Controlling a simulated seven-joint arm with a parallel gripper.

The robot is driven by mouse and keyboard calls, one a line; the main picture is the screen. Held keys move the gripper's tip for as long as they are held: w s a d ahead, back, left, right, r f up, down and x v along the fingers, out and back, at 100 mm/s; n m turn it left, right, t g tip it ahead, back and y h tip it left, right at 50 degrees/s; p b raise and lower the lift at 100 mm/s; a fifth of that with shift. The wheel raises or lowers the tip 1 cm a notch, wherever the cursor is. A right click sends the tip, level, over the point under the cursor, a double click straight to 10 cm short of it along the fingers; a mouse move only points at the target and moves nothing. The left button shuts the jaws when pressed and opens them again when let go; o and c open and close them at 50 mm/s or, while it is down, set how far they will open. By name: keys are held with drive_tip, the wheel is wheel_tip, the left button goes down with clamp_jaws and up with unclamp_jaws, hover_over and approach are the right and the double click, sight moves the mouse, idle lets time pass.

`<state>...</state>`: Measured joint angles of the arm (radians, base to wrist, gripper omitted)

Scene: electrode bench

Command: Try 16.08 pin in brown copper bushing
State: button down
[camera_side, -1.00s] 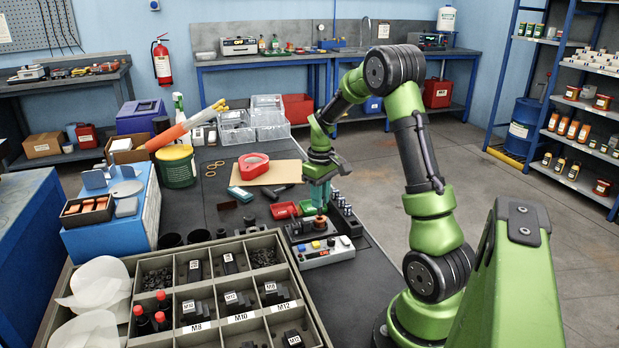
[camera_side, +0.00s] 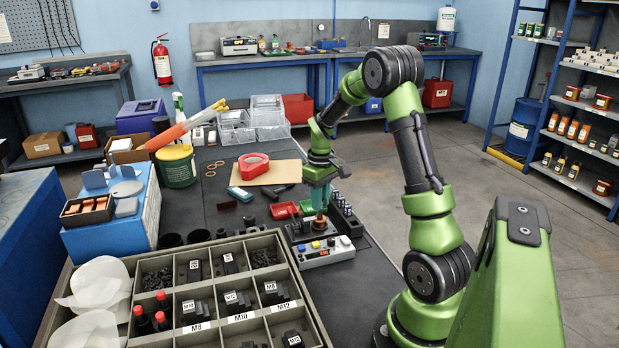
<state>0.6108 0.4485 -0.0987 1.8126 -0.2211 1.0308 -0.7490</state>
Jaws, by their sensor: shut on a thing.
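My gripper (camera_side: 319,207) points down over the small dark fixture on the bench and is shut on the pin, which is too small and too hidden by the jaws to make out. The brown copper bushing (camera_side: 319,224) sits on the fixture directly under the fingertips. I cannot tell from here whether the pin touches the bushing, stands above it or is inside it.
A row of dark upright pieces (camera_side: 345,218) stands close on the right of my gripper. A red bin (camera_side: 284,210) is close on the left. A control box with coloured buttons (camera_side: 322,251) lies in front. A large compartment tray (camera_side: 240,330) fills the near bench.

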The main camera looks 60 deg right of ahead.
drive_tip(key=shift+f, duration=0.75)
idle(0.9)
drive_tip(key=c, duration=0.9)
unclamp_jaws()
wheel_tip(320, 180, up, 17)
drive_tip(key=shift+r, duration=2.45)
